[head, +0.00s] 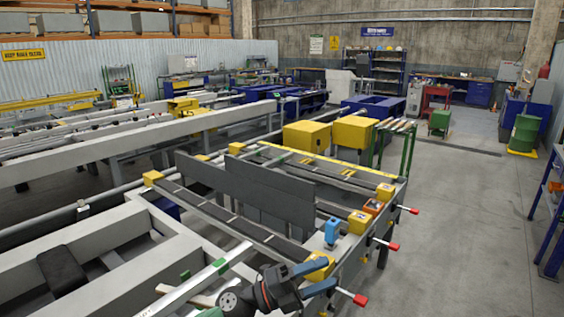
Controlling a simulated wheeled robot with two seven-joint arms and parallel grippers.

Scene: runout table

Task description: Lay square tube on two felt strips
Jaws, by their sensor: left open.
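A pale square tube (192,287) with green marks slants up from the bottom edge, left of my left gripper. My left gripper (327,275) is at the bottom middle, its blue fingers apart, by a yellow block (319,265) at the near corner of the runout table. I see nothing held between the fingers. Two dark strips, which look like the felt strips, run along the table's rails: the near strip (215,213) and the far strip (347,183). Dark grey upright panels (265,190) stand between them and hide part of the far strip. My right gripper is not in view.
A small blue block (332,231) and another yellow block (359,222) stand on the right edge. Red-tipped handles (392,246) stick out from that edge. A black pad (65,268) lies on a grey frame at left. The floor at right is clear.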

